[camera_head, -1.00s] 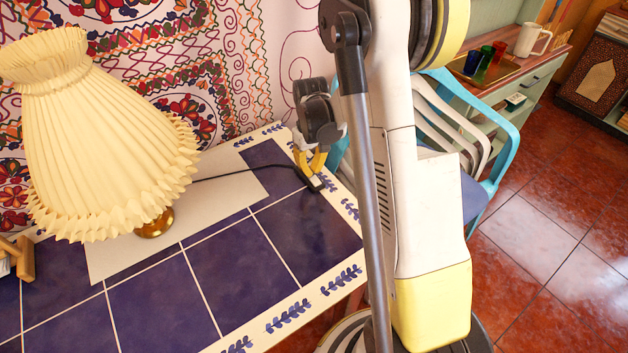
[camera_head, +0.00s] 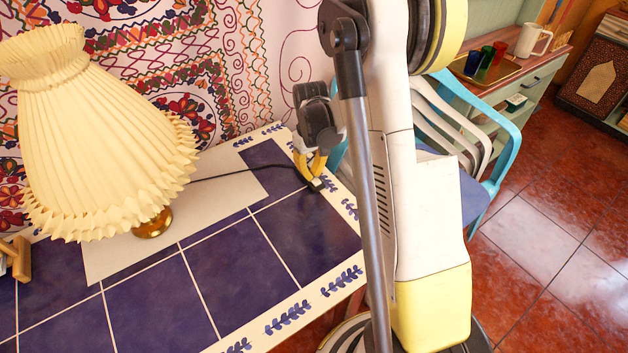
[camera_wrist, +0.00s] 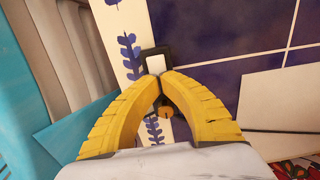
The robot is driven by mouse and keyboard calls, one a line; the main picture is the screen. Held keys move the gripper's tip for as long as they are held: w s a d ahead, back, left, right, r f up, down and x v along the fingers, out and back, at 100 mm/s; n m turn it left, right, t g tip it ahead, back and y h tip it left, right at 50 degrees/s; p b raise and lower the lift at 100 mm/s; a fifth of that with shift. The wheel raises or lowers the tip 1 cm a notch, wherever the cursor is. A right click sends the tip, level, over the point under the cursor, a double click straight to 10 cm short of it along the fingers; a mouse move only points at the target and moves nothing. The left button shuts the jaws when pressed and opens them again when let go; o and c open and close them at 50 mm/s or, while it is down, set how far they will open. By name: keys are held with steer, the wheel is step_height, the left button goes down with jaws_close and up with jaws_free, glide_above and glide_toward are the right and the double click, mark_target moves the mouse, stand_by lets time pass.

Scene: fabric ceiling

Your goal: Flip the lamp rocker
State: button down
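The lamp (camera_head: 95,135) has a cream pleated shade and a brass foot (camera_head: 153,222), and stands at the left of the blue-tiled table. Its dark cord (camera_head: 245,173) runs right to a small dark switch (camera_head: 317,184) near the table's right edge. My gripper (camera_head: 313,178) points down at the switch. In the wrist view, the yellow fingers (camera_wrist: 160,76) arch together, their tips meeting at the near edge of the switch's dark frame (camera_wrist: 156,52), which has a pale middle. A small orange part (camera_wrist: 165,112) shows between the fingers. The rocker's position and exact contact are hidden.
The table (camera_head: 270,318) has a white border with blue leaf patterns. A pale sheet (camera_head: 115,262) lies under the lamp foot. A wooden object (camera_head: 20,260) is at the left edge. A blue-armed chair (camera_head: 510,140) stands beyond the table's right side. The front tiles are clear.

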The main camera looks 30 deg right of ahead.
steer(key=shift+r+p, duration=2.3)
steer(key=shift+r, duration=1.2)
